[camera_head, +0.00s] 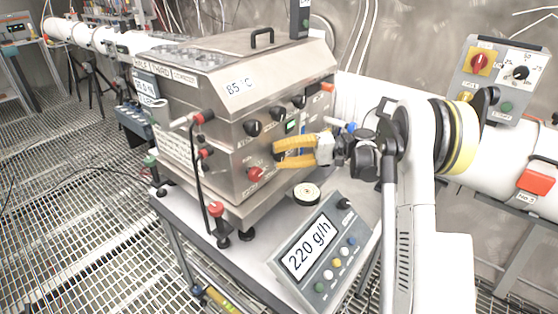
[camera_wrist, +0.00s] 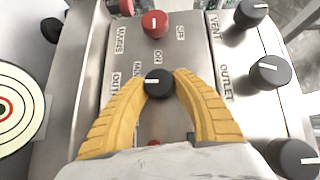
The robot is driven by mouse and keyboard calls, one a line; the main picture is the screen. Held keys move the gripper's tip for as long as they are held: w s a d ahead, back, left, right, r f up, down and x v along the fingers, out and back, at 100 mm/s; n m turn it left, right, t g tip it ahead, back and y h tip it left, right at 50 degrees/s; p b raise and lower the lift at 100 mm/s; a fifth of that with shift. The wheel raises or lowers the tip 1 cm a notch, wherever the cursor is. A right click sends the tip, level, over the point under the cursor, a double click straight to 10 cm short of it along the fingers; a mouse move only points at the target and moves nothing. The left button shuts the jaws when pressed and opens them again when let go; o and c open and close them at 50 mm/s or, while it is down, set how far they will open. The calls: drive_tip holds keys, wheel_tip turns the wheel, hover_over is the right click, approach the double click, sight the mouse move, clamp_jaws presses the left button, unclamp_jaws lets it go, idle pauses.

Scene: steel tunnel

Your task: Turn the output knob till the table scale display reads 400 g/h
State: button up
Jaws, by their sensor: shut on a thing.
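The table scale (camera_head: 322,250) stands at the front of the table, and its display (camera_head: 310,247) reads 220 g/h. The output knob (camera_wrist: 158,88) is a black round knob with a white pointer line, beside a partly covered label starting "OUT". My gripper (camera_wrist: 159,77) has its two yellow ribbed fingers on either side of this knob, shut on it.
A red knob (camera_wrist: 155,24) sits close to the fingertips on the same panel. Black knobs (camera_wrist: 270,71) line the right side. A round target-like disc (camera_head: 307,194) lies on the table between machine and scale. A control box (camera_head: 503,78) is at the right.

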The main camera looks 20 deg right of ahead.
drive_tip(key=shift+m+y+b, duration=0.65)
drive_tip(key=shift+m+y, duration=0.15)
drive_tip(key=o, duration=1.2)
drive_tip(key=s+d, duration=0.2)
drive_tip(key=d, duration=0.9)
drive_tip(key=shift+d+f, duration=0.4)
drive_tip(key=shift+f, duration=0.05)
